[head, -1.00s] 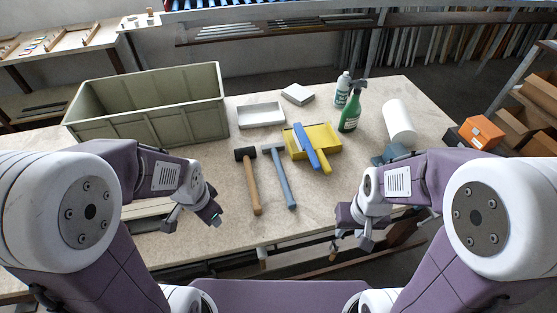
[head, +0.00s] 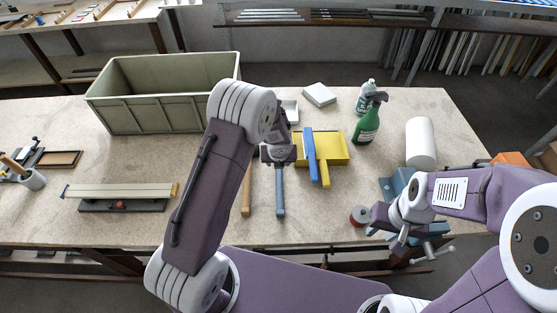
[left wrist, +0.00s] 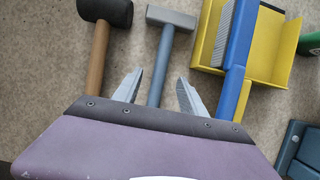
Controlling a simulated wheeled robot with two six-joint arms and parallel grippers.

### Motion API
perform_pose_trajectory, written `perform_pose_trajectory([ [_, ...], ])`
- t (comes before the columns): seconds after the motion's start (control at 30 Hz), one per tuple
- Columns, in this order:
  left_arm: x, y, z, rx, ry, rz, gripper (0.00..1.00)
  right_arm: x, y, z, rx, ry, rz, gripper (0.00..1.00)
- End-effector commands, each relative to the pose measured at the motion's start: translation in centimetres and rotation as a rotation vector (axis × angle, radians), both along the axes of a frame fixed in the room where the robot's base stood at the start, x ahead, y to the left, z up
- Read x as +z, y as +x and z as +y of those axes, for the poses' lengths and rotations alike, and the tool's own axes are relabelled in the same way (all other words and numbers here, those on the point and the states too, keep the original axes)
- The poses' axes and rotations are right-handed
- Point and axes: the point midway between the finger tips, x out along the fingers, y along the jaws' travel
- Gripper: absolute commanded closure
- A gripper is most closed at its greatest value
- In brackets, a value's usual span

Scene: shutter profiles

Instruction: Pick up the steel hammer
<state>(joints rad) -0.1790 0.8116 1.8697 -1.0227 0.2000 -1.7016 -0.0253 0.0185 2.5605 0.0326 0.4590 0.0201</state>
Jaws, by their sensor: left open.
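The steel hammer, with a grey block head and blue-grey handle, lies on the table. In the head view its handle (head: 280,196) shows below my left gripper (head: 279,158), which hides its head. In the left wrist view the hammer (left wrist: 162,58) lies between the two spread fingers of my left gripper (left wrist: 160,82), its head beyond the tips. The left gripper is open and empty above the handle; I cannot tell its exact height. My right gripper (head: 389,233) is at the table's front right, with its fingers apart and nothing seen between them.
A black-headed mallet (left wrist: 97,50) lies close left of the hammer. A blue brush (left wrist: 232,70) rests on a yellow dustpan (head: 334,148) to the right. A green crate (head: 160,116), spray bottle (head: 367,122) and white roll (head: 420,143) stand farther back.

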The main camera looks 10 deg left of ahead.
Motion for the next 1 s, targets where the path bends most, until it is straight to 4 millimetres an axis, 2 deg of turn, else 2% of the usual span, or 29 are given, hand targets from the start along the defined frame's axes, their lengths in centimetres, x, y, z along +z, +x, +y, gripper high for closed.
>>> perform_pose_trajectory([
  [0.03, -1.1, 0.3, 0.1, 0.0, 0.0, 0.001, 0.51, -0.6, 0.0, 0.0, 0.0, 0.0, 0.0, 0.64],
  [0.17, -1.6, 0.5, 0.2, 0.001, -0.001, 0.0, 0.51, -0.6, 0.0, 0.0, 0.0, 0.0, 0.0, 0.64],
  [0.33, -4.8, 1.0, 0.4, 0.002, -0.001, 0.002, 0.51, -2.4, 0.0, 0.0, 0.0, 0.0, 0.0, 0.64],
  [0.4, -5.5, 1.4, 0.5, 0.002, 0.0, 0.001, 0.51, -2.3, 0.0, 0.0, 0.0, 0.0, 0.0, 0.64],
  [0.5, -6.3, 1.8, 0.6, 0.002, -0.001, 0.0, 0.51, -2.4, 0.0, 0.0, 0.0, 0.0, 0.0, 0.64],
  [0.73, -6.3, 1.9, 0.6, 0.002, 0.0, -0.001, 0.51, -2.3, 0.0, 0.0, 0.0, 0.0, 0.0, 0.64],
  [0.9, -6.3, 1.9, 0.6, 0.002, 0.0, -0.001, 0.98, -2.3, 0.0, 0.0, 0.0, 0.0, 0.0, 0.64],
  [1.0, -6.3, 1.9, 0.6, 0.002, 0.0, -0.001, 1.0, -2.3, 0.0, 0.0, 0.0, 0.0, 0.0, 0.64],
])
